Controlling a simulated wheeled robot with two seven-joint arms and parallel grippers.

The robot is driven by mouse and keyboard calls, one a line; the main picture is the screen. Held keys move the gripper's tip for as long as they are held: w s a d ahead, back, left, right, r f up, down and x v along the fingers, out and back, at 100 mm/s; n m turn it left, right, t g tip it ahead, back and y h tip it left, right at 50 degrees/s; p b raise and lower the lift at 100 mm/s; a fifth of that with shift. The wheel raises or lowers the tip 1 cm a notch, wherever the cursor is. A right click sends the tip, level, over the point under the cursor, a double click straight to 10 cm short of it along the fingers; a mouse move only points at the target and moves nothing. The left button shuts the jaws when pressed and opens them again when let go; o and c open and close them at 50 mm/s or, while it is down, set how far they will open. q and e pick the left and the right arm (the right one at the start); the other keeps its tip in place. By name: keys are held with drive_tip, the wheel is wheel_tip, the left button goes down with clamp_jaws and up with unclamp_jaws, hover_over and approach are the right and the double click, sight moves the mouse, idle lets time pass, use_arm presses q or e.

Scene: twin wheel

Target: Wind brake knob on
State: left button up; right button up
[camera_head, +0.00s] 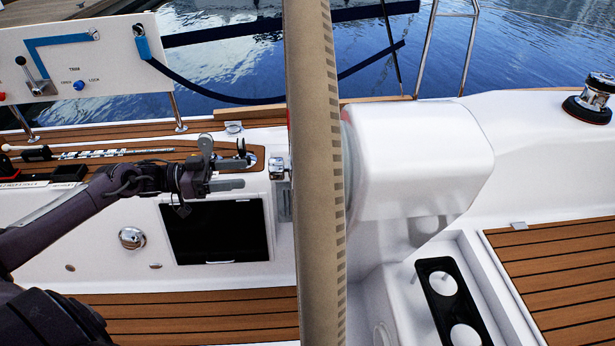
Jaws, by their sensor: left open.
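My left gripper (238,173) is open and empty, its fingers pointing right, in front of the white side with the dark panel. A large wheel (322,170) with a tan rim stands nearly edge-on just right of it, apart from the fingers. A small metal fitting (278,170) shows between the fingertips and the wheel. A blue knob (79,86) sits on the white panel at the upper left, between small labels. I cannot tell which part is the brake knob; the wheel may hide it. My right gripper is not in view.
A white pedestal (425,160) stands right of the wheel, above a black cup holder (435,285). A winch (596,98) is at the far right. A lever (35,80) is on the upper-left panel. Teak decking (190,318) lies below, with water behind.

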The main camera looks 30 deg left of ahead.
sight(270, 170)
use_arm(q)
drive_tip(key=shift+g, duration=0.3)
drive_tip(key=shift+r+b+x, duration=0.2)
drive_tip(key=shift+b+x, duration=0.1)
drive_tip(key=shift+x, duration=1.05)
drive_tip(key=shift+r+b+x, duration=0.15)
drive_tip(key=shift+b+x, duration=0.1)
drive_tip(key=shift+x, duration=1.15)
drive_tip(key=shift+r+b+x, duration=0.2)
drive_tip(key=shift+b+x, duration=0.1)
drive_tip(key=shift+x, duration=1.05)
drive_tip(key=shift+s+d, duration=0.1)
drive_tip(key=shift+s, duration=0.05)
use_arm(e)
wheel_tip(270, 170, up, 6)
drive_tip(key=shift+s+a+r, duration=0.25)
use_arm(q)
drive_tip(key=shift+c, duration=0.2)
drive_tip(key=c, duration=0.9)
